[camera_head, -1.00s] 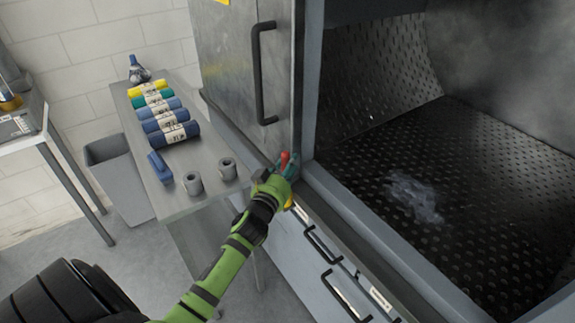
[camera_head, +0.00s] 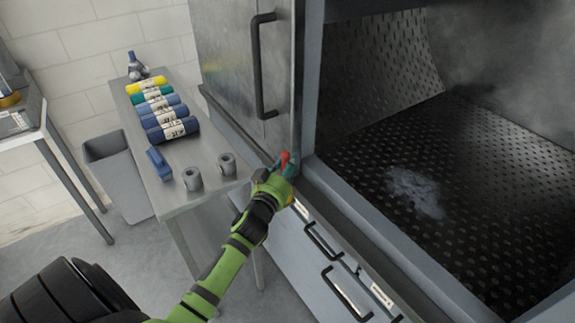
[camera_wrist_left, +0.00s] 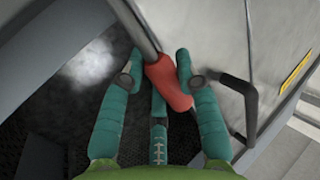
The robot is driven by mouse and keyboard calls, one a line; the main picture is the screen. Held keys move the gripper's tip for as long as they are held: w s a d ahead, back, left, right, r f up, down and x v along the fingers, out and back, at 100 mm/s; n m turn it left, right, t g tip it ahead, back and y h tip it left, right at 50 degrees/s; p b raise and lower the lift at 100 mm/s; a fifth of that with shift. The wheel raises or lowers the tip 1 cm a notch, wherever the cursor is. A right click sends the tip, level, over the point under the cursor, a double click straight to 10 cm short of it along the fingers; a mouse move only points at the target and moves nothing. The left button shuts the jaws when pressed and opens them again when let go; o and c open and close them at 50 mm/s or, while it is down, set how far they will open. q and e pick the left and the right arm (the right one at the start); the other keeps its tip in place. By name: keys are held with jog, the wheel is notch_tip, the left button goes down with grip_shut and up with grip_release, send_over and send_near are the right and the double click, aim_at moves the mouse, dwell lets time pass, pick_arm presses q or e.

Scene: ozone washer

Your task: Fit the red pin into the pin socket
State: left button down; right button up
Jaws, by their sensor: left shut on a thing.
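The red pin (camera_head: 284,160) is a short red piece, held at the lower edge of the washer's metal door beside the chamber opening. It also shows in the left wrist view (camera_wrist_left: 169,84) between the teal fingers. My left gripper (camera_head: 283,166), on a green arm, is shut on it. I cannot make out the pin socket. My right gripper is not in view.
The steel door (camera_head: 235,75) has a black handle (camera_head: 261,65). The open chamber (camera_head: 465,185) is to the right.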

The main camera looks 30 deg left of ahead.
pick_arm(q)
jog(key=shift+f+b, duration=1.1)
jog(key=shift+f, duration=0.3)
jog(key=c, duration=0.8)
grip_release()
jog(key=v, duration=1.2)
